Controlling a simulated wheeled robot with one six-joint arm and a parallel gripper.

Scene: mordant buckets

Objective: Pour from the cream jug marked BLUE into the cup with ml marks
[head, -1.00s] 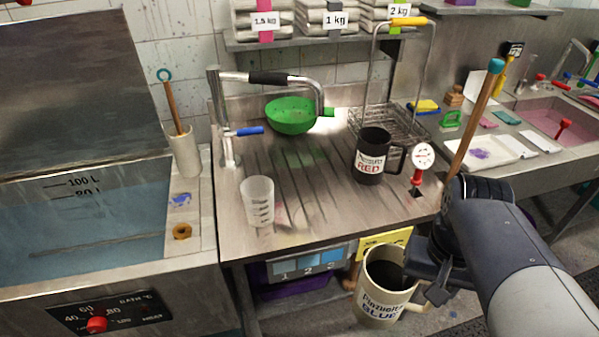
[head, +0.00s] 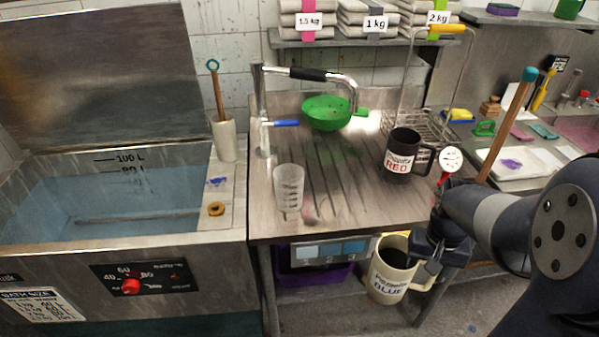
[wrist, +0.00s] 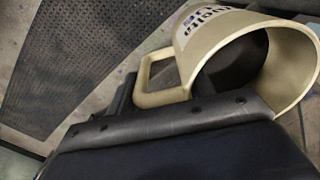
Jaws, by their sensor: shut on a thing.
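The cream jug marked BLUE (head: 388,278) is in the head view, below the front edge of the draining board, roughly upright with dark contents. My gripper (head: 428,262) is shut on its handle at the right side. In the wrist view the jug (wrist: 215,45) shows its cream handle, dark inside and part of its lettering; the fingertips are mostly hidden. The clear cup with ml marks (head: 289,188) stands upright on the draining board, to the left of and above the jug in the picture. I cannot see liquid in it.
A tap, a green bowl (head: 326,114) and a wire basket are behind. A water bath (head: 120,200) is left.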

